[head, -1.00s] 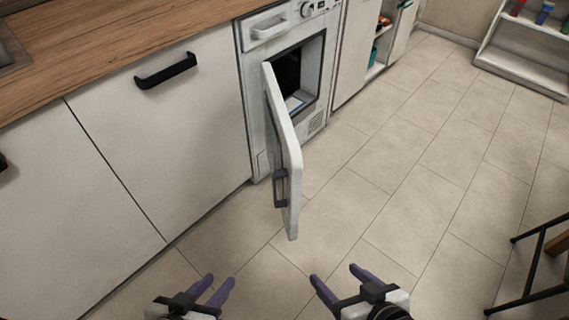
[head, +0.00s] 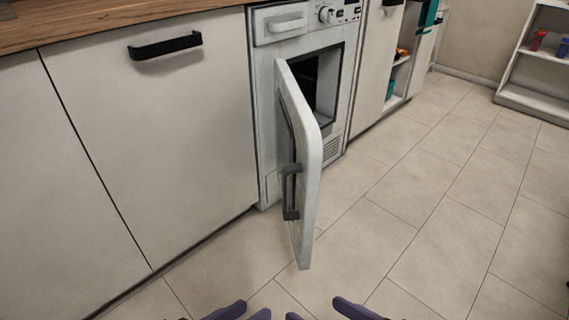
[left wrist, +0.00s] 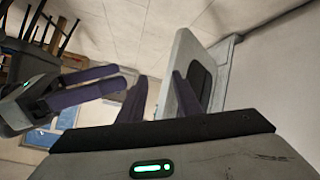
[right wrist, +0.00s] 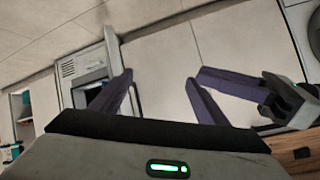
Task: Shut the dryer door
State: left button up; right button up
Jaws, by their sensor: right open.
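The white dryer door (head: 309,150) stands wide open, swung out into the room from the dryer (head: 267,110). Its dark handle (head: 290,190) is on the face turned to the left. My left gripper (head: 250,309) and right gripper (head: 316,311) show only as purple fingertips at the bottom edge of the head view, below the door and apart from it. Both are open and empty. The door (left wrist: 186,48) also shows beyond the left fingers in the left wrist view. The dryer (right wrist: 84,68) shows beyond the right fingers in the right wrist view.
A white cabinet front (head: 160,130) with a black handle (head: 165,46) stands left of the dryer under the wooden worktop (head: 110,20). Open shelves (head: 398,85) are to the right. A white rack (head: 535,100) stands at the far right. The tiled floor (head: 430,200) is clear.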

aim_at(300, 147)
jog(key=z, duration=0.5)
jog(key=k, duration=1.1)
jog(key=u, duration=0.45)
jog(key=i, duration=1.4)
jog(key=z, duration=0.75)
